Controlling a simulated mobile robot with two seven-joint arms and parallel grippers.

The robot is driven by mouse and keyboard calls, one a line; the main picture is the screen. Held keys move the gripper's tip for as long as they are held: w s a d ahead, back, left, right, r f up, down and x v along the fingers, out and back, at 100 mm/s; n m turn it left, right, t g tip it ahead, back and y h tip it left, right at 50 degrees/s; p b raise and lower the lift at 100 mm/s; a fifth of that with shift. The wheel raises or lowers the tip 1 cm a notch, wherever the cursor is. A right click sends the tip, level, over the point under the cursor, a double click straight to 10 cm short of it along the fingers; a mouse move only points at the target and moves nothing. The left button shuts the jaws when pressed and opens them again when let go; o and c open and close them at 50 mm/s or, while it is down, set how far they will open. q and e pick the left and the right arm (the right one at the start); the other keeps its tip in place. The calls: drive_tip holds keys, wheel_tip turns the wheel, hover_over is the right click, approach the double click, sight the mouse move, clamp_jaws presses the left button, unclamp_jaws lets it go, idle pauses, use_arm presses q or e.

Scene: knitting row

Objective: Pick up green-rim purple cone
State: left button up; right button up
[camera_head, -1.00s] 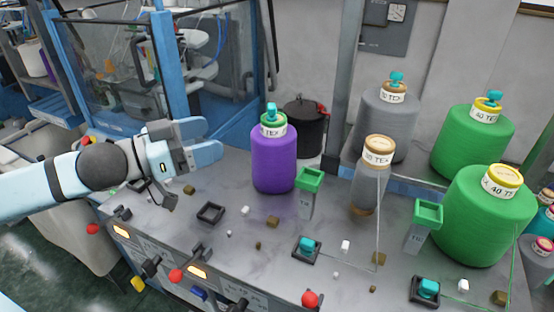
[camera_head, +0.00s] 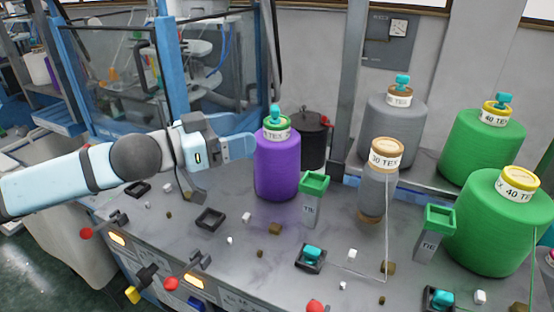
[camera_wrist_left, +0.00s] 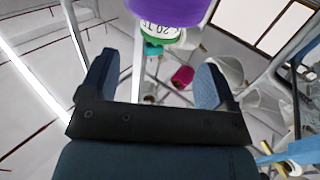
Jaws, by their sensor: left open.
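The purple cone (camera_head: 277,168) stands upright on the grey table, with a green rim, a white label and a teal piece on top. In the left wrist view the purple cone (camera_wrist_left: 170,10) shows at the top edge, partly cut off, ahead of and between my fingers. My left gripper (camera_head: 250,146) is open, its fingers at the left side of the cone near its upper part. In the wrist view my left gripper (camera_wrist_left: 157,82) has its fingers wide apart with nothing between them. Whether a finger touches the cone cannot be told. My right gripper is not in view.
A black lidded pot (camera_head: 313,138) stands close behind the cone. A green-topped grey post (camera_head: 313,200) stands just right of it. Further right are a brown-topped grey cone (camera_head: 379,185), another grey cone (camera_head: 393,125) and green cones (camera_head: 497,225). Small blocks litter the table.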

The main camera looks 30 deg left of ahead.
sight(265, 126)
use_arm(q)
drive_tip(key=shift+p+x, duration=0.3)
drive_tip(key=shift+x, duration=0.65)
drive_tip(key=p+x, duration=0.2)
drive_tip(key=x, duration=0.2)
drive_tip(key=shift+w+d, duration=0.15)
drive_tip(key=shift+w, duration=0.1)
drive_tip(key=shift+w+d+f+p, duration=0.2)
drive_tip(key=shift+w+d+p, duration=0.05)
drive_tip(key=shift+w+p, duration=0.05)
drive_tip(key=shift+c, duration=1.1)
drive_tip(key=c, duration=1.1)
drive_tip(key=shift+c, duration=0.9)
drive_tip(key=shift+r, duration=0.1)
